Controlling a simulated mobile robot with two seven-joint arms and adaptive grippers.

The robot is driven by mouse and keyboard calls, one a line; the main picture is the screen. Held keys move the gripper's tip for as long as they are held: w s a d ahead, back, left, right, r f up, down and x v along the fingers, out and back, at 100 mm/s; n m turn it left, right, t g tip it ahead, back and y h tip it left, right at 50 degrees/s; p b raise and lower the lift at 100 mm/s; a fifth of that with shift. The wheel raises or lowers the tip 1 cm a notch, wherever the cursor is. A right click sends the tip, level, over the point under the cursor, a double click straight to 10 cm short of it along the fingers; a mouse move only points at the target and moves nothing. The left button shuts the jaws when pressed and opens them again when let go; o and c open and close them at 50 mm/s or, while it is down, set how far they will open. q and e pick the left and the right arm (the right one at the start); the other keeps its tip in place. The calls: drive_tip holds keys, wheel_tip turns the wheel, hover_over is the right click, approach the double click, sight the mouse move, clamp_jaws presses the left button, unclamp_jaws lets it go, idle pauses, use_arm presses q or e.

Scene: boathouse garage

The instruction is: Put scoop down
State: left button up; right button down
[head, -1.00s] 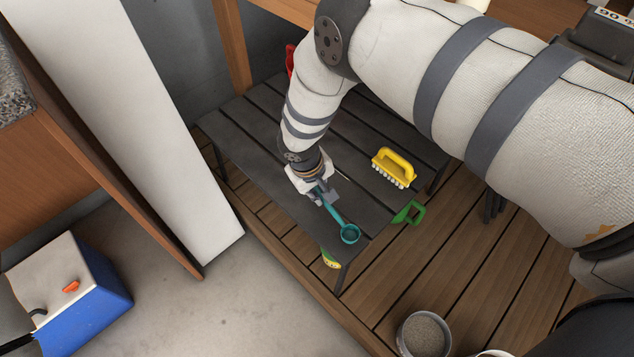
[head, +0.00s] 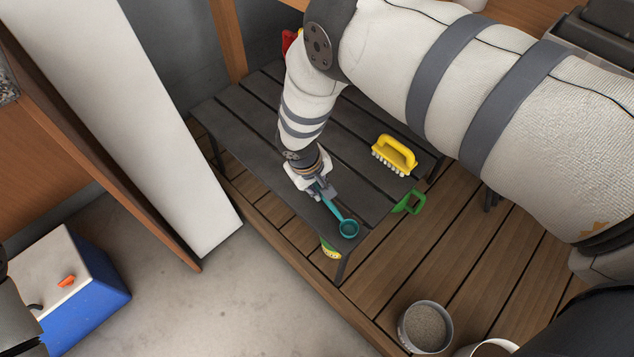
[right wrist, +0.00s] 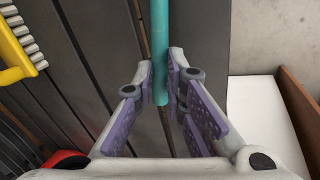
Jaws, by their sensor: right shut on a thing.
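The teal scoop (head: 347,228) has a round bowl and a long straight handle. It is at the front corner of the dark slatted bench (head: 245,112), its bowl near the bench edge. My right gripper (head: 323,192) is shut on the handle. In the right wrist view the teal handle (right wrist: 160,50) runs between the purple finger pads of my right gripper (right wrist: 162,88). I cannot tell whether the scoop touches the slats. My left gripper is not in view.
A yellow brush (head: 394,155) stands on the bench right of the scoop. A green handled thing (head: 411,202) is at the bench's right edge. A grey bucket (head: 425,327) stands on the wooden deck. A blue and white box (head: 65,280) is at lower left.

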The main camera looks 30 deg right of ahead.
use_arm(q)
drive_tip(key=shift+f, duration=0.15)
use_arm(e)
drive_tip(key=shift+f, duration=0.2)
drive_tip(key=c, duration=1.6)
unclamp_jaws()
drive_tip(key=shift+o, duration=0.2)
drive_tip(key=c, duration=0.4)
drive_tip(key=shift+r, duration=0.1)
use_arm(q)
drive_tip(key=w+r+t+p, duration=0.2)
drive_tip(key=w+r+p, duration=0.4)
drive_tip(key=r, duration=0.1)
use_arm(e)
drive_tip(key=v, duration=1.5)
